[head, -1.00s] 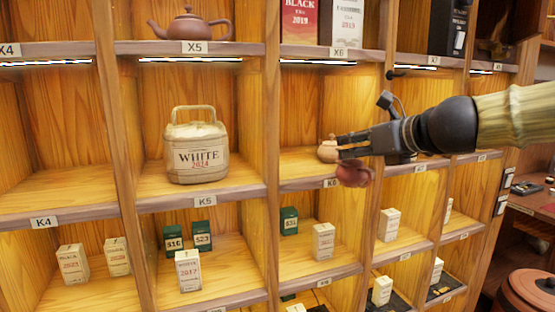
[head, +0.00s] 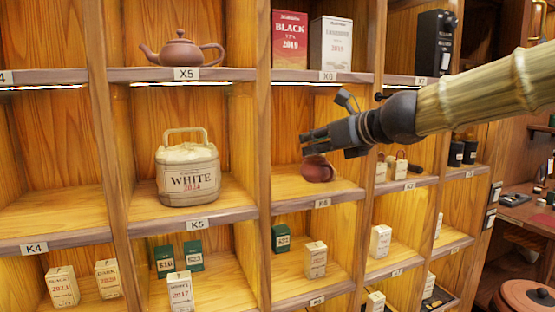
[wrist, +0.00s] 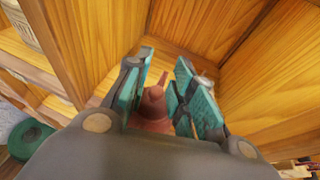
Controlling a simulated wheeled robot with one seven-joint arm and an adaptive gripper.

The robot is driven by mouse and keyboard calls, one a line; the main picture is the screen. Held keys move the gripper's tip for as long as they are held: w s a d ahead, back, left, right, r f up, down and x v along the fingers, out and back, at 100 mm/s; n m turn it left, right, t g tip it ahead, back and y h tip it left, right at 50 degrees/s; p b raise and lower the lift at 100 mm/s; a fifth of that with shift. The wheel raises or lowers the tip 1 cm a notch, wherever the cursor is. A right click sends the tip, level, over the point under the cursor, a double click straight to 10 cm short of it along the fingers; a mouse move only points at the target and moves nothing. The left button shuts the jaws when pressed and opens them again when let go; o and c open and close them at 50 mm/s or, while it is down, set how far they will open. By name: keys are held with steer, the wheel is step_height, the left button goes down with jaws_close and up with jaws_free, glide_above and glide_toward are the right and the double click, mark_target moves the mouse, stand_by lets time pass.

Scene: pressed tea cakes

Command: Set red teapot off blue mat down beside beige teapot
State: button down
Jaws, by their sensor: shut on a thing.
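The red teapot (head: 318,169) hangs at my gripper (head: 304,143) in the head view, in front of or just inside the K6 compartment; its depth there is hard to tell. My gripper is shut on it. In the wrist view the red teapot (wrist: 152,108) sits between the two teal-padded fingers, its narrow tip pointing toward the compartment. I see no clear contact between the red teapot and the shelf. The beige teapot does not show now, probably hidden behind my gripper. The blue mat is not in view.
The K6 shelf (head: 290,205) has bare wood around the gripper, with upright dividers at both sides. A WHITE 2024 package (head: 188,178) stands in K5 to the left. Another brown teapot (head: 182,52) is on X5. Small items stand in K7 to the right.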

steer(key=x, duration=0.9)
steer(key=a+x, duration=0.1)
steer(key=x, duration=0.3)
steer(key=shift+s+a+f, duration=0.1)
steer(key=shift+s+a, duration=0.05)
steer(key=shift+s, duration=0.2)
steer(key=shift+f, duration=0.1)
steer(key=c, duration=1.1)
jaws_free()
steer(key=shift+c, duration=0.2)
steer(key=shift+b+v, duration=0.6)
steer(key=shift+v, duration=5.35)
